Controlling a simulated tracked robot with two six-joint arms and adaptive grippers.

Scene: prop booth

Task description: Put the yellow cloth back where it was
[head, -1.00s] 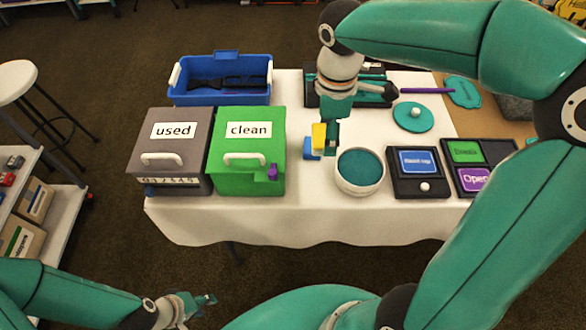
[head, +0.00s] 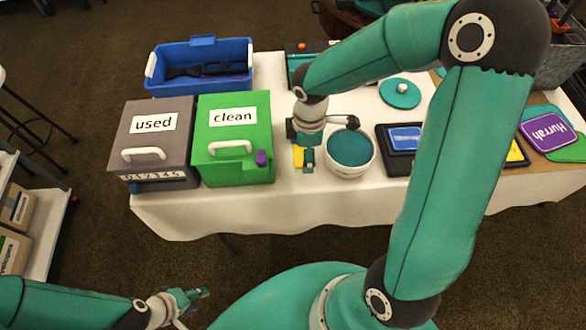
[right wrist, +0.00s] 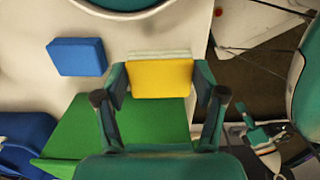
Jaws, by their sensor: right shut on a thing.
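The yellow cloth (head: 298,157) is a small folded pad. My right gripper (right wrist: 160,80) is shut on it, one finger at each side, in the right wrist view; something pale shows along its far edge. In the head view my right gripper (head: 303,159) holds it between the green "clean" box (head: 258,125) and the white tub (head: 350,172) with a teal top. Whether the cloth touches the table is unclear. A blue folded cloth (right wrist: 76,57) lies apart on the white tablecloth. My left gripper (head: 198,294) is low, off the table's front; its finger opening is unclear.
The grey "used" box (head: 157,128) stands left of the green box. A blue bin (head: 150,85) with a dark object is behind them. Framed signs (head: 395,160) lie right of the tub. The white table (head: 290,205) has a narrow clear strip in front.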

